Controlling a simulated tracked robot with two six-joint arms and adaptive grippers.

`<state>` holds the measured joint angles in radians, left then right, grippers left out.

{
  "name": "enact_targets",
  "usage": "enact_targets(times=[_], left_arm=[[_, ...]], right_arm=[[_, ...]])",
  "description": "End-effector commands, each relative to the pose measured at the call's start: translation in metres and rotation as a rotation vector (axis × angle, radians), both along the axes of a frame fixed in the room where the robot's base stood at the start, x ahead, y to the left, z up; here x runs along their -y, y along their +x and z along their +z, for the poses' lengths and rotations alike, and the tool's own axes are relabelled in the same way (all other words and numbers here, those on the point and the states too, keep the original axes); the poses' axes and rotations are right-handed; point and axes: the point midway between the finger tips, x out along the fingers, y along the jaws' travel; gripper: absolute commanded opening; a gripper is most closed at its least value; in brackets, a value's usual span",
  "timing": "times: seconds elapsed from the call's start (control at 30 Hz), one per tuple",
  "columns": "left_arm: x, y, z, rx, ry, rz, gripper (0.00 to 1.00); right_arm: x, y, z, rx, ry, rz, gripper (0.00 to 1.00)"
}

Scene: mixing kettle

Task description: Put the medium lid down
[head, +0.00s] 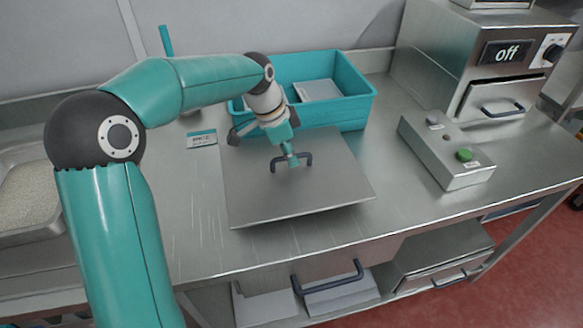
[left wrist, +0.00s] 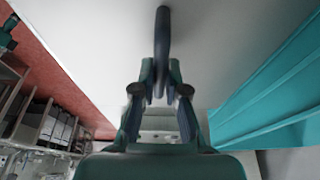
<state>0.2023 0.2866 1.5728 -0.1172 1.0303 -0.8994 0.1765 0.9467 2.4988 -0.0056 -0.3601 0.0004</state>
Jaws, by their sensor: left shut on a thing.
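The medium lid (head: 300,197) is a flat square steel plate with a dark arched handle (head: 308,158). In the head view it lies over the middle of the steel worktop, in front of the teal bin. Its front edge casts a shadow, and I cannot tell whether the lid touches the worktop. My left gripper (head: 291,158) is shut on the lid's handle from above. In the left wrist view the handle (left wrist: 162,50) stands between the fingers, with the pale lid surface (left wrist: 100,40) behind it. My right gripper is not in view.
A teal bin (head: 353,112) with a pale flat item (head: 317,90) stands behind the lid. A control box (head: 447,150) with a green button and an "off" machine (head: 480,60) are on the right. A tray of grains (head: 25,195) is at left. The worktop's front strip is clear.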

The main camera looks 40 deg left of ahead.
Motion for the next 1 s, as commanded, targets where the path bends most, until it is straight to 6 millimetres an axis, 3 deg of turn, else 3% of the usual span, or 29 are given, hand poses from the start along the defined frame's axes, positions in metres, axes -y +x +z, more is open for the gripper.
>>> enact_targets(times=[0.3,0.63,0.67,0.8,1.0], left_arm=[[0.0,-0.001,-0.037,-0.002,0.0,0.001,0.0],[0.0,0.0,-0.041,0.001,0.0,0.0,0.0],[0.0,-0.001,-0.043,-0.001,0.0,0.0,0.14],[0.0,-0.001,-0.042,-0.001,0.0,0.0,0.37],[0.0,0.0,-0.042,-0.001,0.0,0.0,0.37]], right_arm=[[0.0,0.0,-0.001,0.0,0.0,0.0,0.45],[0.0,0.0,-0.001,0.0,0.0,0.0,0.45],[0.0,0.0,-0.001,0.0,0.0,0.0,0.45],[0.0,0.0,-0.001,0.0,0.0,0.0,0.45],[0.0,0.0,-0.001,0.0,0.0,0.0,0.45]])
